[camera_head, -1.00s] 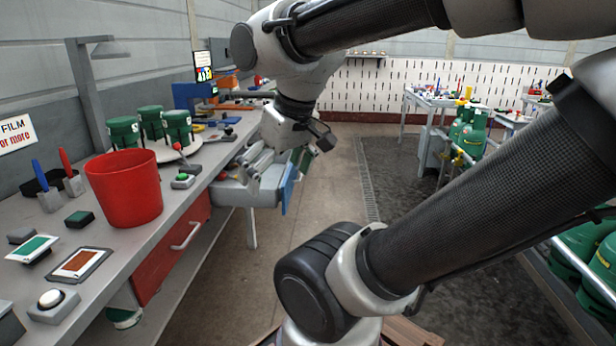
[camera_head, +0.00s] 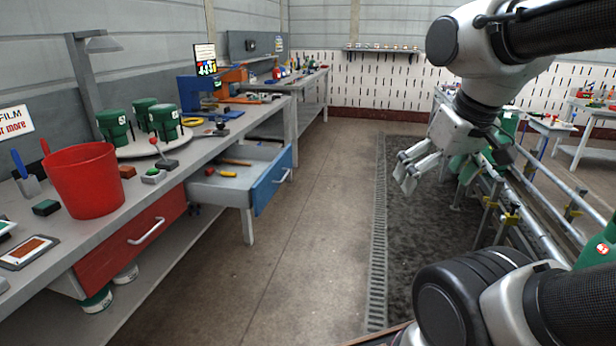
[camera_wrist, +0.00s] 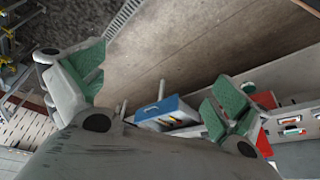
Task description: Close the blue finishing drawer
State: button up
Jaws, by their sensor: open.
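The blue finishing drawer (camera_head: 272,183) stands pulled out from the workbench on the left in the head view. Its grey tray shows tools inside, one with a yellow handle. Its light handle is on the blue front. My gripper (camera_head: 408,176) is open and empty, well to the right of the drawer, over the dark floor strip. In the wrist view, the blue drawer front (camera_wrist: 160,107) lies beyond and between the two green-padded fingers (camera_wrist: 160,90), apart from both.
A shut red drawer (camera_head: 130,238) is in the nearer part of the bench (camera_head: 160,178). A red bucket (camera_head: 85,180) and green canisters stand on top. A railed conveyor (camera_head: 535,215) is at right. The floor between is clear.

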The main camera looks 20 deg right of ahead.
aim_at(255, 186)
jog(key=i+j, duration=0.25)
jog(key=i, duration=0.15)
jog(key=i+j+u, duration=0.1)
jog(key=i, duration=0.25)
jog(key=i+j, duration=0.35)
